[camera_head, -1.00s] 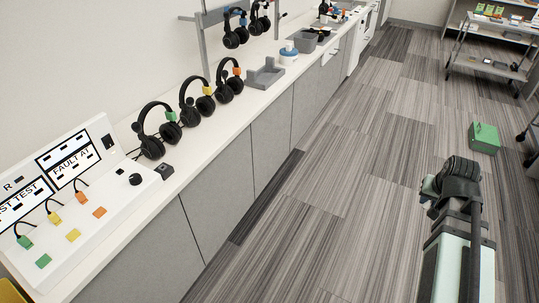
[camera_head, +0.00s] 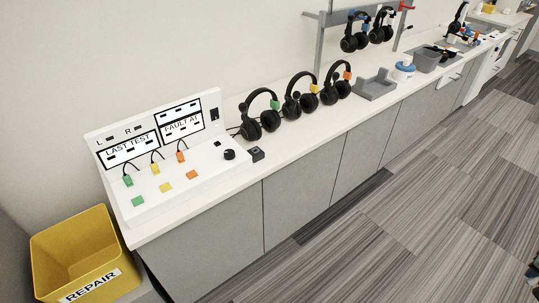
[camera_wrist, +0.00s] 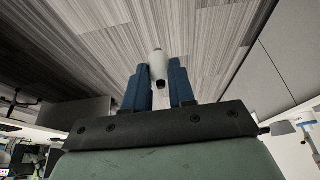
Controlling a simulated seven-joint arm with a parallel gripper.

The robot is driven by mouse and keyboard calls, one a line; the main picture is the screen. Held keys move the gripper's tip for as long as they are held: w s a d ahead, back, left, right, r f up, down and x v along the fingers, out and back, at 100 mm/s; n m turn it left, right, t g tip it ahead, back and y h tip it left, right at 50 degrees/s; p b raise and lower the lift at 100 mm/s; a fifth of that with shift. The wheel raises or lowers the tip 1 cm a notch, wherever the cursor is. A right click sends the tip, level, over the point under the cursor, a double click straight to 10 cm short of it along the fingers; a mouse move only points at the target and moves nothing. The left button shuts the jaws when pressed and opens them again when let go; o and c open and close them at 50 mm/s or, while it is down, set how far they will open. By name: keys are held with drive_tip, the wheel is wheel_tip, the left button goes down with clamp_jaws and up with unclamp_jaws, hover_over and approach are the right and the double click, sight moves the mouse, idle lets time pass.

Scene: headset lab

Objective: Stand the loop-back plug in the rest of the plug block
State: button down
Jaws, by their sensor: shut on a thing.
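My gripper (camera_wrist: 157,72) shows in the wrist view with its two blue fingers shut on a pale grey, rounded piece with a dark end, which looks like the loop-back plug (camera_wrist: 158,62). The plug is held between the fingers above the grey floor, clear of the counter. A small black block, likely the plug block (camera_head: 256,154), sits on the counter just right of the white test panel (camera_head: 205,165) in the head view. Its rest is too small to make out. My gripper is not in the head view.
Three headsets with green, yellow and orange tags stand behind the block, the nearest (camera_head: 259,117) close to it. A grey tray (camera_head: 375,88) lies further along the counter (camera_head: 300,135). A yellow repair bin (camera_head: 75,255) stands at the lower left. The floor aisle is open.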

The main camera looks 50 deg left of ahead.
drive_tip(key=s+a+n+y, duration=0.1)
drive_tip(key=s+a+n, duration=0.15)
drive_tip(key=a, duration=1.45)
wheel_tip(320, 180, up, 6)
drive_tip(key=n+g+y, duration=0.3)
drive_tip(key=n, duration=0.9)
hover_over(256, 151)
drive_tip(key=shift+s+d+f+n, duration=0.25)
drive_tip(key=shift+d, duration=0.15)
drive_tip(key=shift+f, duration=0.1)
drive_tip(key=shift+f, duration=2.8)
